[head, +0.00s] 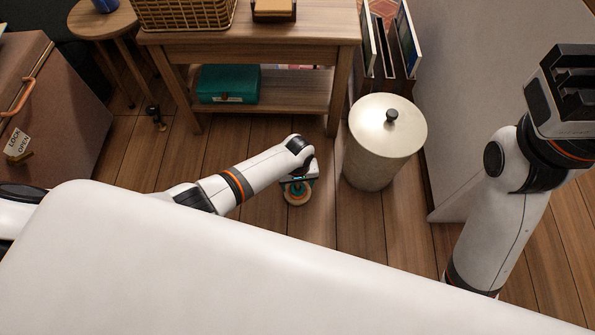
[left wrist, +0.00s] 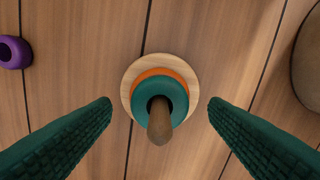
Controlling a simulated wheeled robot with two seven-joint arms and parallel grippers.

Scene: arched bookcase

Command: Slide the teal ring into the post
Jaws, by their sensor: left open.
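The teal ring (left wrist: 160,98) is around the wooden post (left wrist: 160,125), lying above an orange ring (left wrist: 140,82) on a round wooden base (left wrist: 128,92). The post's rounded tip sticks out through the ring's hole. My left gripper (left wrist: 160,102) is open and empty, its two dark green fingers on either side of the stack and apart from it. In the head view my left gripper (head: 298,178) is over the stack on the floor and partly hides the base (head: 297,198). My right gripper (head: 572,85) is raised at the far right; its finger gap is unclear.
A purple ring (left wrist: 14,52) lies on the floor at the left wrist view's left edge. A lidded bin (head: 385,145) stands right of the stack. A wooden table (head: 255,38) with a teal box (head: 228,84) on its shelf stands behind.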

